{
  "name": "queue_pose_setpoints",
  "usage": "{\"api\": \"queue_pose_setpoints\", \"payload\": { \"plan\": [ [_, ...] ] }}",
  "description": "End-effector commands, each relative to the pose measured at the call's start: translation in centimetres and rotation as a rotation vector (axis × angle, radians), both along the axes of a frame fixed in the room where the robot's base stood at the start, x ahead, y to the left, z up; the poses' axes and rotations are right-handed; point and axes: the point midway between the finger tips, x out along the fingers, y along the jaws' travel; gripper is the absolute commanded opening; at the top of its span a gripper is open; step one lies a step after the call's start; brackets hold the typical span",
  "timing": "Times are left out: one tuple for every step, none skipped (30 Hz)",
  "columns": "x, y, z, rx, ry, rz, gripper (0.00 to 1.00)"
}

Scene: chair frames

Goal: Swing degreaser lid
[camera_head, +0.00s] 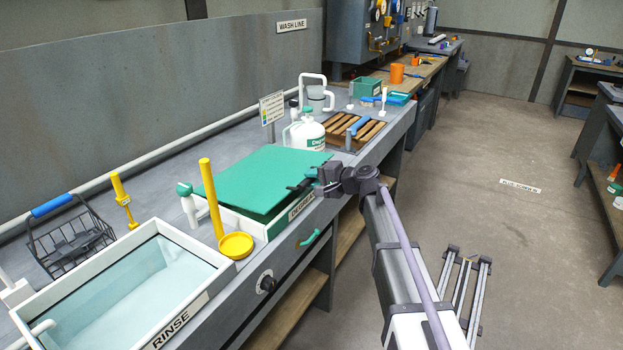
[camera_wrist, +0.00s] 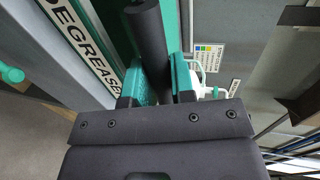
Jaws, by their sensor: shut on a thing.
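The green degreaser lid (camera_head: 255,175) lies over the white degreaser tank (camera_head: 275,228), whose front wall carries a DEGREASER label. The lid's front edge looks slightly above the tank rim, with a dark gap below it. My gripper (camera_head: 314,181) is at the lid's front right edge. It is shut on the lid's dark round handle (camera_wrist: 152,45), which lies between the two green fingers in the wrist view. The label (camera_wrist: 80,45) also shows there.
A rinse tank (camera_head: 130,290) with pale water stands at the near left, with a wire basket (camera_head: 68,240) beyond it. A yellow ladle (camera_head: 236,244) stands close to the lid's left side. A white degreaser jug (camera_head: 307,135) and a sign (camera_head: 271,108) stand behind the lid.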

Motion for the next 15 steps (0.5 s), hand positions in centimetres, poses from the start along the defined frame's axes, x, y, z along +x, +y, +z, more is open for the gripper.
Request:
{"api": "queue_pose_setpoints", "payload": {
  "plan": [
    [0.0, -0.1, 0.1, 0.0, 0.0, -0.002, 0.02],
    [0.0, -0.1, 0.1, 0.0, 0.0, -0.002, 0.02],
    [0.0, -0.1, 0.1, 0.0, 0.0, -0.002, 0.02],
    [0.0, -0.1, 0.2, 0.0, 0.0, -0.002, 0.02],
    [0.0, -0.1, 0.1, 0.0, 0.0, -0.002, 0.02],
    [0.0, -0.1, 0.1, 0.0, 0.0, -0.002, 0.02],
    [0.0, -0.1, 0.0, 0.0, 0.0, -0.002, 0.02],
    [0.0, -0.1, -0.1, 0.0, 0.0, -0.002, 0.02],
    [0.0, -0.1, -0.3, 0.0, 0.0, -0.002, 0.02],
    [0.0, -0.1, -0.4, 0.0, 0.0, -0.002, 0.02],
    [0.0, -0.1, -0.6, 0.0, 0.0, -0.002, 0.02],
    [0.0, -0.2, -0.8, 0.0, 0.0, -0.002, 0.03],
    [0.0, -0.2, -1.0, 0.0, 0.0, -0.002, 0.02],
    [0.0, -0.2, -1.2, 0.0, 0.0, -0.002, 0.02],
    [0.0, -0.2, -1.4, 0.0, 0.0, -0.002, 0.02]
  ]
}}
